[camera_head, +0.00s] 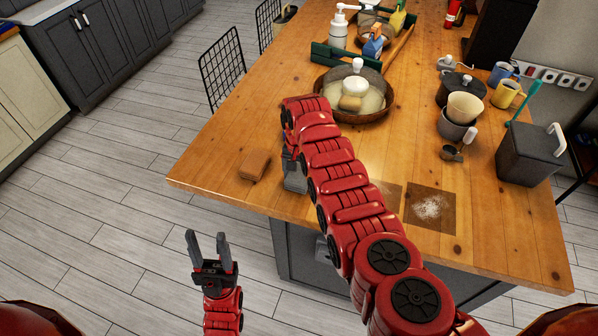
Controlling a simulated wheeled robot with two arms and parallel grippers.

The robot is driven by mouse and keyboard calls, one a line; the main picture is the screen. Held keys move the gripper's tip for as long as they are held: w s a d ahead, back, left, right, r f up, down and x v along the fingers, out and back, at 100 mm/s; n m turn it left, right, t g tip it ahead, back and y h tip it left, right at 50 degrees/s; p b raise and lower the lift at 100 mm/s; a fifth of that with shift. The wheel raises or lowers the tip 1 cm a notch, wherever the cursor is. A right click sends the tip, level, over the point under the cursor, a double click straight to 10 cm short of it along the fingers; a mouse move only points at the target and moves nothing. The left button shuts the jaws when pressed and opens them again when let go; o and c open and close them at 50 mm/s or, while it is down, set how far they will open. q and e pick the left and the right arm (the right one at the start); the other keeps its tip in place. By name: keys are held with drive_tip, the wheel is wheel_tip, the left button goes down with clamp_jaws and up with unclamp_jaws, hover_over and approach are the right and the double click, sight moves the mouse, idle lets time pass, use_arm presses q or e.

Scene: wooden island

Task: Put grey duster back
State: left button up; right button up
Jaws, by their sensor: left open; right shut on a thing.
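My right arm reaches across the wooden island, and its gripper (292,165) points down near the left side of the tabletop. It is shut on a grey thing (295,182), seemingly the grey duster, low over or on the wood. My arm hides much of it, so its shape and whether it touches the table are unclear. My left gripper (208,250) is open and empty, fingers upward, over the floor in front of the island.
A brown block (254,164) lies left of my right gripper. A green-sided wooden caddy (400,48) with bottles stands at the back. White powder (431,208) lies on a dark square.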

sight(299, 174)
drive_tip(key=shift+f, duration=0.15)
drive_tip(key=o, duration=1)
drive_tip(key=shift+r, duration=0.2)
drive_tip(key=shift+w+r, duration=0.1)
wheel_tip(299, 174, up, 7)
drive_tip(key=b, duration=0.3)
drive_tip(key=shift+r, duration=0.15)
wheel_tip(299, 174, up, 4)
drive_tip(key=shift+r+p, duration=0.25)
drive_tip(key=shift+p, duration=0.6)
